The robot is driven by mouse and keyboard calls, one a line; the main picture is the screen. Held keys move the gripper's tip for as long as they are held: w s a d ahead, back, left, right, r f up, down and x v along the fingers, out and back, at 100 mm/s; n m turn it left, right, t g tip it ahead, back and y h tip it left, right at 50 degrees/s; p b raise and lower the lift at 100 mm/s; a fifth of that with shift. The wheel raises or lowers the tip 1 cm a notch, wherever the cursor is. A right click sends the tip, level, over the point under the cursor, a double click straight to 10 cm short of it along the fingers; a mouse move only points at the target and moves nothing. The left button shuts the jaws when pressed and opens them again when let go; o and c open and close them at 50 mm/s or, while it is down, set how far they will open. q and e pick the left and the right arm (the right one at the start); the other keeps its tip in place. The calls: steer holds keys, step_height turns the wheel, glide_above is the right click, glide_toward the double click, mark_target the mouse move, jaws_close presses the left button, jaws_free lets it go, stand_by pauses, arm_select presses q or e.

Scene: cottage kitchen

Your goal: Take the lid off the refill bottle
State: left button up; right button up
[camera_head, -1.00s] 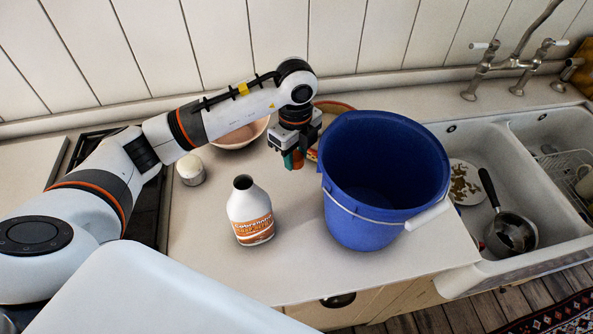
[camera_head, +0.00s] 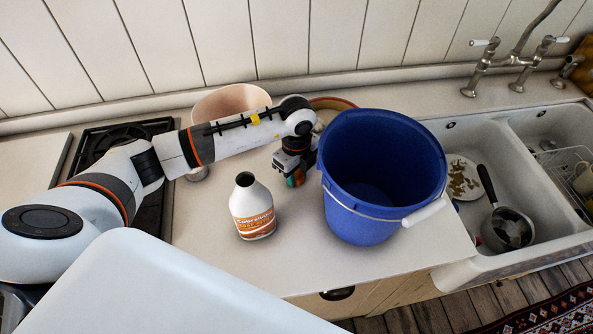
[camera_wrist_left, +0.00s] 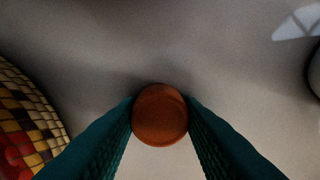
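The refill bottle (camera_head: 252,207), white with an orange label, stands upright on the counter. Its neck is dark and open at the top. The lid (camera_wrist_left: 160,115) is a round orange-brown cap away from the bottle. My left gripper (camera_head: 295,180) is behind and to the right of the bottle, low over the counter. In the left wrist view its teal fingers (camera_wrist_left: 160,108) are on both sides of the lid and appear to touch it. I cannot tell whether the lid touches the counter. My right gripper is not in view.
A large blue bucket (camera_head: 372,220) stands close to the right of the left gripper. A pink bowl (camera_head: 228,101) and a patterned bowl (camera_wrist_left: 22,120) are at the back. The sink (camera_head: 470,233) is on the right, the hob (camera_head: 125,130) on the left. Counter in front of the bottle is clear.

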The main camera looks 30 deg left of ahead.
mark_target(297, 174)
arm_select(q)
steer(key=o, duration=0.5)
steer(key=shift+r, duration=0.25)
steer(key=shift+r+b, duration=1.35)
steer(key=shift+r, duration=4.65)
